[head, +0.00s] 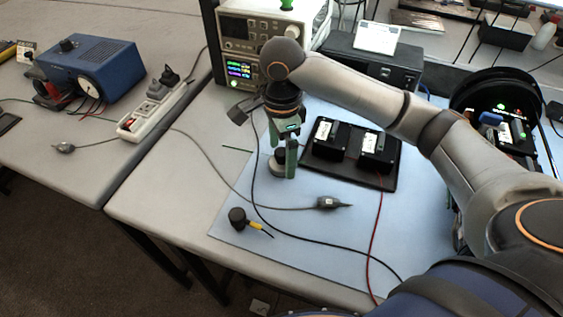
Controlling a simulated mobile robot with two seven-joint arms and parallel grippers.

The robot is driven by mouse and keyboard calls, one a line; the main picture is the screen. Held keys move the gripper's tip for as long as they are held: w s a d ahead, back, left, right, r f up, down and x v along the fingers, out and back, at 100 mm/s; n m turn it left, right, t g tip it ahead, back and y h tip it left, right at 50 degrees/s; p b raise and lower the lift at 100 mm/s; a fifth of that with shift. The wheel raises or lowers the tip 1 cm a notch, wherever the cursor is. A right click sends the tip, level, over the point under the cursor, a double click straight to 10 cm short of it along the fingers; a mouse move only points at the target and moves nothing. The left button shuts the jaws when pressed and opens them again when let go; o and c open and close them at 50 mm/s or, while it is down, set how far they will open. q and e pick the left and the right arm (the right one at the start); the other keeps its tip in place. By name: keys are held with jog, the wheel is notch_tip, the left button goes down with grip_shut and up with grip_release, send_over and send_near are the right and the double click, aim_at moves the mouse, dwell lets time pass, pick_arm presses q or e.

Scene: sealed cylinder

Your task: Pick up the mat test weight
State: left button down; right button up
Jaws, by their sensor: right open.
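A short grey cylinder with a dark base, which looks like the mat test weight (277,167), stands upright on the blue mat (300,237), left of the black battery tray. My right gripper (284,160) points down at it from above. Its jaws are open, with one green-faced finger just right of the weight. The gripper partly hides the weight, and I cannot tell whether a finger touches it. My left gripper is not in view.
The battery tray (389,184) is close to the right of my gripper. A black knob-like piece with a yellow lead (238,218) lies on the mat's front left. Loose cables cross the mat. Bench instruments (243,42) stand behind. The mat's front is mostly clear.

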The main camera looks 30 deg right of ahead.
jog(key=shift+f, duration=0.65)
grip_shut()
dwell(0.4)
jog(key=shift+w+r, duration=0.1)
